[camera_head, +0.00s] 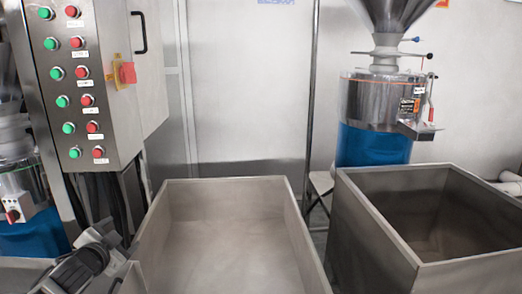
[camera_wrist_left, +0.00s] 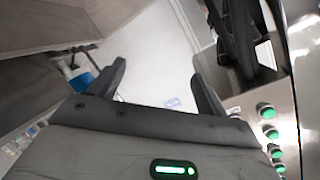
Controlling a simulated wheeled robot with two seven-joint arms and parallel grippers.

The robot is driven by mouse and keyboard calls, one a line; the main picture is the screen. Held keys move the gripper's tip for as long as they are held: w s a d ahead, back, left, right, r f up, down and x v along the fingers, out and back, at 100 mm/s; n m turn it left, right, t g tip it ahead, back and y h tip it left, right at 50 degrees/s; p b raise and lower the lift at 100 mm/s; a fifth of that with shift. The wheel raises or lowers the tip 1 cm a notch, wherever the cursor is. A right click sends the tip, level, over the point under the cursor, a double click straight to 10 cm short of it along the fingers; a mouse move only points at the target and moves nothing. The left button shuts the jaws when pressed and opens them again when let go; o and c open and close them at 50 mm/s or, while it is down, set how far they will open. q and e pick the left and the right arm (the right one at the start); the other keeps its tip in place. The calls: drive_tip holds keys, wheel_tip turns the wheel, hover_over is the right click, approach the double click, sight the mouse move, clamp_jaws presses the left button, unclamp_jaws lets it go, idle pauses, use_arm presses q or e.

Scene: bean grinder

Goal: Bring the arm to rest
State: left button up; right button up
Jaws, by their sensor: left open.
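My left gripper (camera_head: 93,258) shows at the lower left of the head view, dark grey, low in front of the control cabinet and by the left edge of the middle steel bin. In the left wrist view its two dark fingers (camera_wrist_left: 160,78) stand apart with nothing between them. Behind them is a pale surface. My right arm and gripper are in neither view.
A steel control cabinet (camera_head: 117,85) with green and red buttons stands above my left gripper, with black cables under it. An empty steel bin (camera_head: 225,184) is in the middle, a second bin (camera_head: 372,235) at right. A grinder (camera_head: 385,100) stands behind.

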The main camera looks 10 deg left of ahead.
use_arm(q)
drive_tip(key=s+d+f+g+h, duration=0.1)
drive_tip(key=s+d+f+h, duration=0.1)
drive_tip(key=s+d+f, duration=0.6)
drive_tip(key=s+d+f+g+h, duration=0.1)
drive_tip(key=s+d+f+h, duration=0.15)
drive_tip(key=d+f, duration=0.6)
drive_tip(key=s+d+n+g+h, duration=0.2)
drive_tip(key=s+d+n, duration=0.1)
drive_tip(key=s+d, duration=1.1)
drive_tip(key=d, duration=0.2)
drive_tip(key=shift+s+d+f, duration=0.25)
drive_tip(key=shift+d+f, duration=0.1)
drive_tip(key=shift+d, duration=0.05)
